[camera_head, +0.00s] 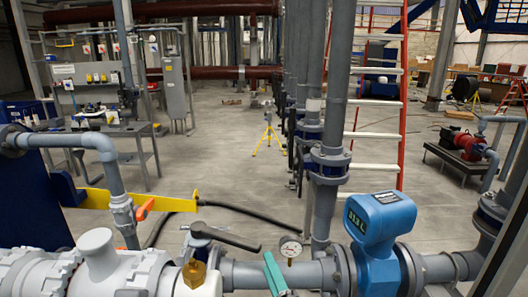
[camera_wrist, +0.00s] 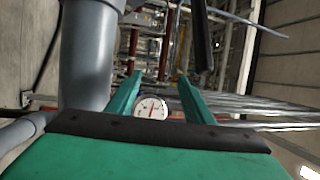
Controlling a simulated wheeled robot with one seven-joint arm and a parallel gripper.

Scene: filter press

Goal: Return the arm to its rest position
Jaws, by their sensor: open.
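My gripper (camera_wrist: 159,80) is open in the wrist view, with its two green fingers apart and nothing between them that they touch. A round white pressure gauge (camera_wrist: 151,108) shows between the fingers, beyond the green gripper body. In the head view, only a green piece of my gripper (camera_head: 274,272) shows at the bottom edge, in front of the grey horizontal pipe (camera_head: 305,275). The gauge (camera_head: 290,247) stands on that pipe just up and right of it. The rest of my arm is out of the head view.
A black valve handle (camera_head: 225,236) is left of the gripper, above a brass fitting (camera_head: 194,272). A blue flow meter (camera_head: 380,215) and a tall vertical pipe (camera_head: 333,130) stand to the right. In the wrist view, a thick grey pipe (camera_wrist: 88,55) is close on the left.

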